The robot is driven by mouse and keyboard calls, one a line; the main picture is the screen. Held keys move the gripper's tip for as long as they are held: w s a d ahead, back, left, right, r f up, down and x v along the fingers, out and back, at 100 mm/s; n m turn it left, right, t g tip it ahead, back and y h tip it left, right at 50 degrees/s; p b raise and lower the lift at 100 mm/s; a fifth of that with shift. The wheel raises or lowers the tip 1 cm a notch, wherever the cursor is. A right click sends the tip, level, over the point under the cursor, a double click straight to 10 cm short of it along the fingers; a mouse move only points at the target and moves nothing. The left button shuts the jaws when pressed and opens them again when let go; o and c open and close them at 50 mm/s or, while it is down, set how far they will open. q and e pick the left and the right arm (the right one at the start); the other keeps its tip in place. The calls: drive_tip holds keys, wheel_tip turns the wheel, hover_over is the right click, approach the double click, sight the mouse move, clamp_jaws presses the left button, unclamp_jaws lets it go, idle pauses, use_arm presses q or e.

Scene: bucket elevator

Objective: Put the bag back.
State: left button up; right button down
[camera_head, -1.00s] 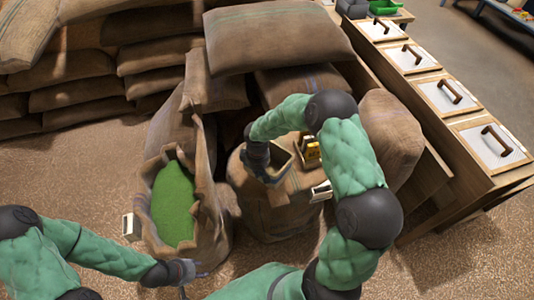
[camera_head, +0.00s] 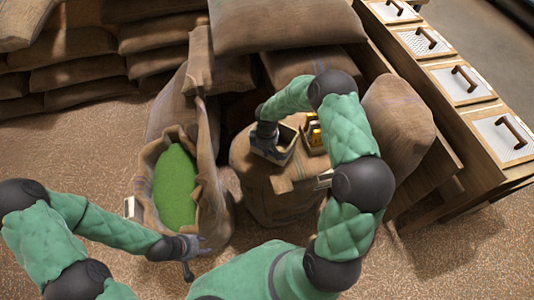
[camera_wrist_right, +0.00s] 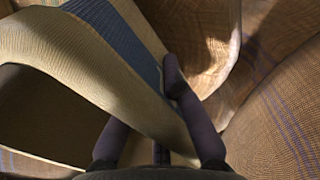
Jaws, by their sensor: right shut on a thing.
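A small open-topped tan bag (camera_head: 285,155) with a dark inside shows in the head view, at the top of a closed full sack (camera_head: 275,205). My right gripper (camera_head: 264,140) is at its left side. In the right wrist view the fingers (camera_wrist_right: 168,110) are shut on a tan woven piece with a blue band (camera_wrist_right: 115,35), which fits this bag. Whether the bag's base touches the sack is hidden. My left gripper (camera_head: 192,252) is open and empty, low in front of a large open sack (camera_head: 212,190) holding green grain (camera_head: 174,190).
A wooden holder with yellow items (camera_head: 313,133) stands close right of the small bag. Filled sacks are stacked behind (camera_head: 270,25), and another sack (camera_head: 398,120) leans at right. A wooden counter with handled lids (camera_head: 460,82) runs along the right. Floor is clear at left front.

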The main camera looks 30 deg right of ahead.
drive_tip(key=shift+f, duration=0.85)
drive_tip(key=shift+f, duration=0.2)
drive_tip(key=c, duration=1.4)
unclamp_jaws()
drive_tip(key=shift+o, duration=0.2)
drive_tip(key=shift+r, duration=0.2)
